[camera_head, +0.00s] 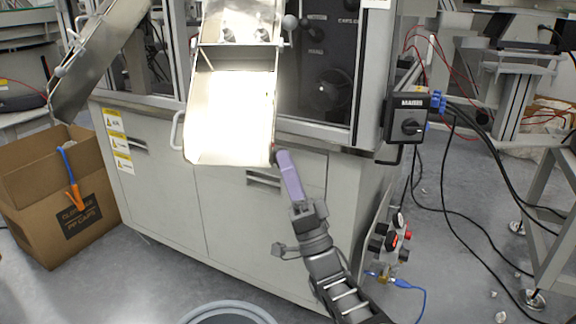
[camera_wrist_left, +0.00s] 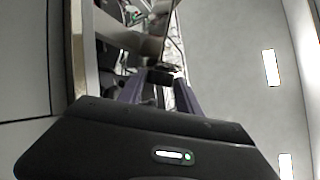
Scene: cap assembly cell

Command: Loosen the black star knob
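My left gripper (camera_head: 276,154), with purple fingers, reaches up to the lower right edge of the bright metal chute (camera_head: 190,120). In the left wrist view its two fingers (camera_wrist_left: 158,88) stand apart, with a dark piece (camera_wrist_left: 160,76) at their tips. This piece may be the black star knob, but its shape is too small and dark to be sure. I cannot tell whether the fingers press on it. In the head view the knob is hidden or too small to make out at the fingertips. My right gripper is not in view.
A grey cabinet (camera_head: 230,215) stands behind my arm. A black switch box (camera_head: 404,120) with cables is at its right corner. A cardboard box (camera_head: 85,225) stands at the left, below a second chute (camera_head: 100,55). A round grey rim (camera_head: 228,307) shows at the bottom.

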